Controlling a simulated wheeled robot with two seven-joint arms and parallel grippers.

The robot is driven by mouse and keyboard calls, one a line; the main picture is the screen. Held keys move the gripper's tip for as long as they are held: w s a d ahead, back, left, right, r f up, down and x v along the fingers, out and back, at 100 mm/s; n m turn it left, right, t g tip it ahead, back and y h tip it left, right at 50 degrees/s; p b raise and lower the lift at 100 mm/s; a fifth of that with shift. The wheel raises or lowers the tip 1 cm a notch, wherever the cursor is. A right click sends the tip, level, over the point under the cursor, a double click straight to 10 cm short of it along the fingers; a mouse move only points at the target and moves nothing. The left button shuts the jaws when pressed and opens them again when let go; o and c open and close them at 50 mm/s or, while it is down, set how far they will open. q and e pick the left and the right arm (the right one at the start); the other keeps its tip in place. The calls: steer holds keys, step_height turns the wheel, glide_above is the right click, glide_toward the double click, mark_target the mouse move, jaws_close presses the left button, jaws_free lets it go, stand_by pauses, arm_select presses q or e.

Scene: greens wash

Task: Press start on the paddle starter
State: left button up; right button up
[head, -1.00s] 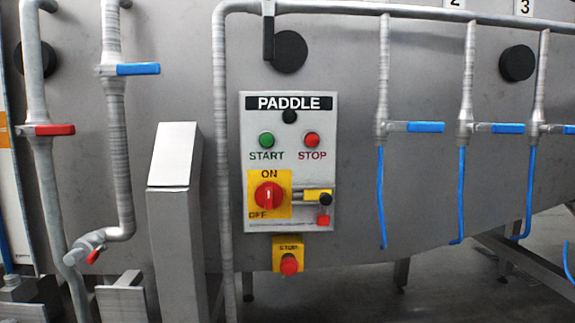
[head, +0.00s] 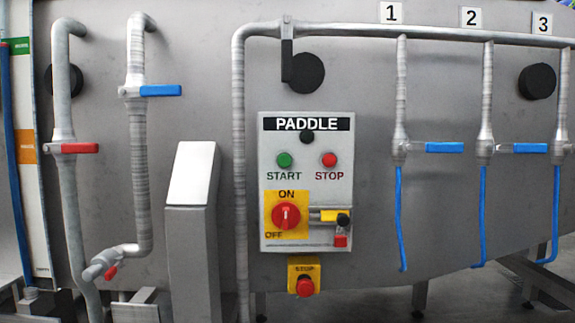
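The paddle starter (head: 306,230) is a light grey panel labelled PADDLE on the steel tank wall, in the middle of the head view. Its green START button (head: 285,160) is at the upper left of the panel, and the red STOP button (head: 330,160) is to the right of it. Below them a red rotary switch (head: 286,216) sits on a yellow plate marked ON and OFF, its handle pointing up toward ON. A yellow and black latch with a small red block is beside it. Neither of my grippers is in view.
A red emergency stop button (head: 305,286) on a yellow box is under the panel. A grey pipe (head: 240,180) runs down just left of the panel. A slanted-top metal post (head: 192,230) stands further left. Blue-handled valves (head: 445,147) with blue hoses hang at right.

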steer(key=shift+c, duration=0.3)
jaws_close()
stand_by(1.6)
